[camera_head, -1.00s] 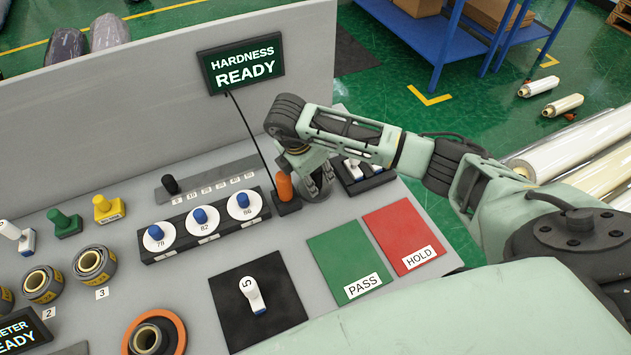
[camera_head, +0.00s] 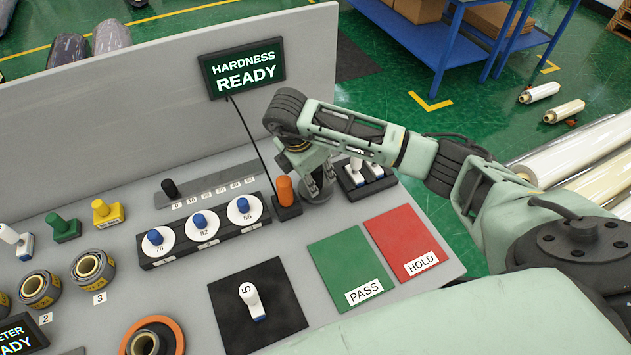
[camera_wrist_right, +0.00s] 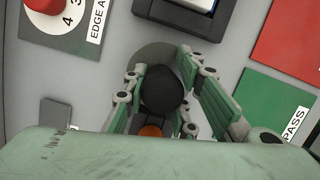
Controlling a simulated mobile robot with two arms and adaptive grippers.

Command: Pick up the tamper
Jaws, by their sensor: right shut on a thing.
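The tamper, with a round black knob (camera_wrist_right: 162,90) over a flat grey disc base, stands upright on the grey bench. In the head view only part of its grey base (camera_head: 318,196) shows under my right gripper (camera_head: 316,180); the knob is hidden there. My right gripper (camera_wrist_right: 168,95) points down, with its fingers on both sides of the black knob, shut on it. The base appears to rest on the bench. My left gripper is not in view.
An orange-handled tool in a black stand (camera_head: 285,190) is close to the left of the gripper. A black tray with white-and-blue stamps (camera_head: 365,175) is close on the right. The green PASS mat (camera_head: 345,260) and red HOLD mat (camera_head: 395,235) are bare.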

